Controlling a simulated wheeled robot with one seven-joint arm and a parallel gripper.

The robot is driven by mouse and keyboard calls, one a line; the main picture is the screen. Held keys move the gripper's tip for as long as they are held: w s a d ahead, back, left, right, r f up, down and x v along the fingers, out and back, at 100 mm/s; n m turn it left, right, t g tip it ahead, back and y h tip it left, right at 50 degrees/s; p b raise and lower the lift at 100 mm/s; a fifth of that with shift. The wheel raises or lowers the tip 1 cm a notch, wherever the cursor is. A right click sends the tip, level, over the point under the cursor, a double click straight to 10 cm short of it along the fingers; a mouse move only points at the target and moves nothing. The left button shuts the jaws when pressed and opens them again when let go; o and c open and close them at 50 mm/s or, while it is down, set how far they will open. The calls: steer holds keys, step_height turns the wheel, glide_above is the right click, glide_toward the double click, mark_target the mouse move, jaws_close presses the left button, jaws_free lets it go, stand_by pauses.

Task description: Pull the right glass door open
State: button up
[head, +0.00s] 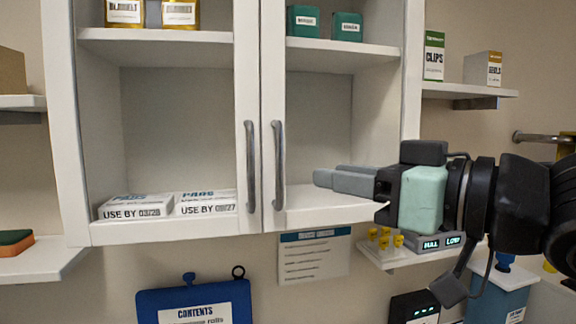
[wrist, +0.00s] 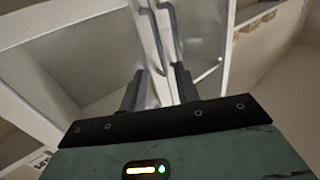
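The right glass door (head: 273,70) of the white wall cabinet looks shut, with a grey vertical bar handle (head: 279,165) on its left edge. The left door (head: 246,70) also looks shut; its handle (head: 251,166) stands close beside. My gripper (head: 318,178) reaches in from the right, in front of the right door, its fingertips a little right of the handle. In the wrist view my gripper (wrist: 158,86) has its fingers apart with nothing between them. Both handles show beyond the fingertips, the right one (wrist: 174,28) apart from them.
Inside the cabinet are white pad boxes (head: 207,203), green boxes (head: 347,27) and gold-coloured containers (head: 180,13). A notice (head: 314,258) and blue clipboard (head: 160,300) hang below.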

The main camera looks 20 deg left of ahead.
mark_target(282, 167)
steer(key=p+x, duration=0.2)
steer(key=x, duration=0.5)
steer(key=shift+w+a+r, duration=0.1)
steer(key=shift+w+a, duration=0.05)
steer(key=shift+a, duration=0.15)
steer(key=shift+p+x, duration=0.4)
steer(key=shift+x, duration=0.35)
jaws_close()
